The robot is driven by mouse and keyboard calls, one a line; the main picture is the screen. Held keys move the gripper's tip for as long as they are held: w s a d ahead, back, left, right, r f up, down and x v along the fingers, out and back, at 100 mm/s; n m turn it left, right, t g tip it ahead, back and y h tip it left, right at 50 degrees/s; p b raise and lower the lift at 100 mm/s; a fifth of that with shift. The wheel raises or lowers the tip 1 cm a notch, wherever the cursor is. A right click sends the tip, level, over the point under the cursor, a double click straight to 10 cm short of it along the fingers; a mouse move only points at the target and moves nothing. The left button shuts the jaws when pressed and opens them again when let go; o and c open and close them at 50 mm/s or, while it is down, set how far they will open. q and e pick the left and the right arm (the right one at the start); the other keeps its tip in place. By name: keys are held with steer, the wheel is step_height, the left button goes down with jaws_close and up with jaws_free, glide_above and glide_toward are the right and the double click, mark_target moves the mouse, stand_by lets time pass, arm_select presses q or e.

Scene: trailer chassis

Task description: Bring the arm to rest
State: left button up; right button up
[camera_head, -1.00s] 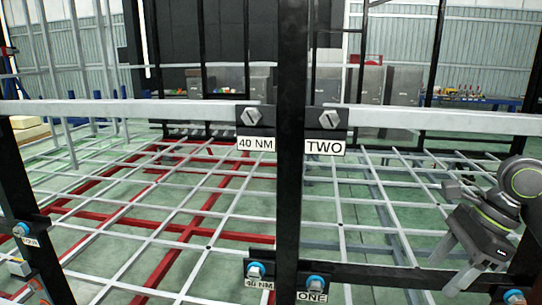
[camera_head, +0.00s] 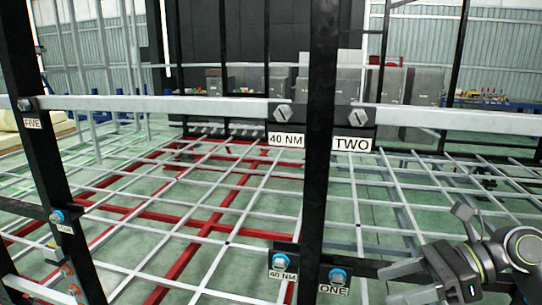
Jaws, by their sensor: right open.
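My right gripper (camera_head: 392,285) is at the lower right of the head view, its two grey fingers pointing left with a gap between them. It is open and nothing shows between the fingers. It is close to the lower black rail of the trailer chassis (camera_head: 318,150), to the right of the bolt above the ONE label (camera_head: 333,290). I cannot tell whether it touches the rail. My left gripper is not in view.
Black posts and a long grey rail (camera_head: 180,103) cross in front of me. Bolts with blue collars (camera_head: 280,261) sit low on the frame. A TWO label (camera_head: 352,144) and a 40 NM label (camera_head: 286,140) hang at the middle. Grey and red bars form a grid behind.

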step_height(320, 180, up, 4)
steer(key=a+m+t+y, duration=0.2)
steer(key=m+t+y, duration=0.3)
steer(key=m+y, duration=0.2)
steer(key=w+d+m+t+h, duration=0.2)
steer(key=d+m+t+h, duration=0.2)
steer(key=m+t, duration=0.85)
steer(key=w+d+f+m+t+h, duration=0.1)
steer(key=d+f+m+t+h, duration=0.45)
steer(key=m+h, duration=0.85)
steer(key=s+d+f+m+g+h, duration=0.3)
steer(key=d+f+m+g+h, duration=0.35)
steer(key=f+m, duration=0.4)
steer(key=s+a+f+m+g+y, duration=0.1)
steer(key=s+a+f+m+g, duration=0.15)
steer(key=s+f+g, duration=0.65)
steer(key=s+a+f+m+g+y, duration=0.2)
steer(key=s+f+m+g, duration=0.3)
steer(key=s+f, duration=0.7)
step_height(320, 180, down, 23)
steer(key=d+g, duration=0.1)
steer(key=g, duration=0.1)
steer(key=s+f, duration=1.5)
steer(key=f, duration=0.1)
steer(key=shift+s+a+n+g, duration=0.35)
steer(key=shift+a+g, duration=0.1)
